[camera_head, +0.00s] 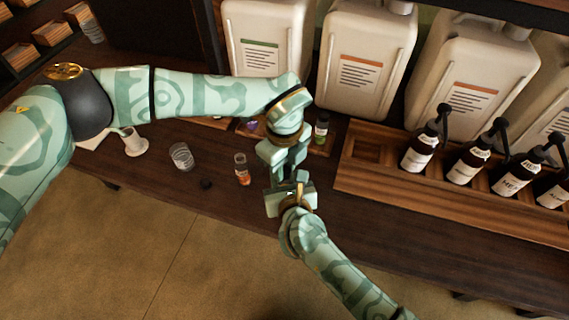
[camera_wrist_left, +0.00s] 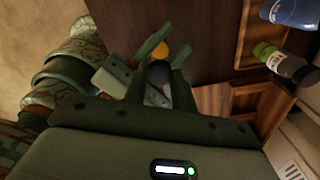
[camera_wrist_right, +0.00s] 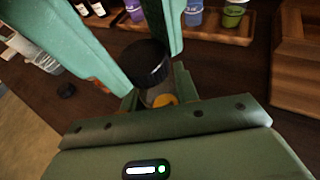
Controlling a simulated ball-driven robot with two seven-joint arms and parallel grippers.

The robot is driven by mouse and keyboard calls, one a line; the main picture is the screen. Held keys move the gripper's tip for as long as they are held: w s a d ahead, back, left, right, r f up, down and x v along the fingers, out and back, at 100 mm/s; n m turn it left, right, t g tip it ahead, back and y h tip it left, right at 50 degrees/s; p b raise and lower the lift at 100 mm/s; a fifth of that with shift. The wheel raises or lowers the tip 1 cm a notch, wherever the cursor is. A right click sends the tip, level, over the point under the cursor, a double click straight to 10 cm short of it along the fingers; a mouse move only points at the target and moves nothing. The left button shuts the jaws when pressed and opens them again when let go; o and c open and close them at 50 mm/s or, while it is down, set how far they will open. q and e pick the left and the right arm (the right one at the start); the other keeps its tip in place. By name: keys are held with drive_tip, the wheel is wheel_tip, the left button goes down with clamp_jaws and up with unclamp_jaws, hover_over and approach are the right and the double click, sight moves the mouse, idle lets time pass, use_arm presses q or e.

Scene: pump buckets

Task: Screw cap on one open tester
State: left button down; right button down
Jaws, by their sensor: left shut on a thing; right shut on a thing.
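My left gripper (camera_head: 285,150) reaches down from above and is shut on a black cap (camera_wrist_right: 145,62); the cap also shows in the left wrist view (camera_wrist_left: 158,73). My right gripper (camera_head: 293,190) comes in from below and is shut on a small tester with yellow liquid (camera_wrist_right: 163,99), mostly hidden by the fingers. The cap is over the tester's top; I cannot tell whether they touch. In the head view both are hidden by the grippers. Another tester with orange liquid (camera_head: 243,170) stands on the table, no dark cap visible on it. A loose black cap (camera_head: 206,184) lies to its left.
A clear glass (camera_head: 181,156) and a white cup (camera_head: 133,142) stand at the left. A green-labelled tester (camera_head: 321,128) is in a wooden rack behind my grippers. A wooden crate (camera_head: 370,183) with several pump bottles is at the right. Large white canisters (camera_head: 365,55) stand behind.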

use_arm(q)
drive_tip(key=m, duration=0.4)
drive_tip(key=shift+m, duration=0.3)
drive_tip(key=m, duration=0.7)
drive_tip(key=shift+m, duration=0.4)
drive_tip(key=c, duration=1.1)
unclamp_jaws()
drive_tip(key=shift+c, duration=0.2)
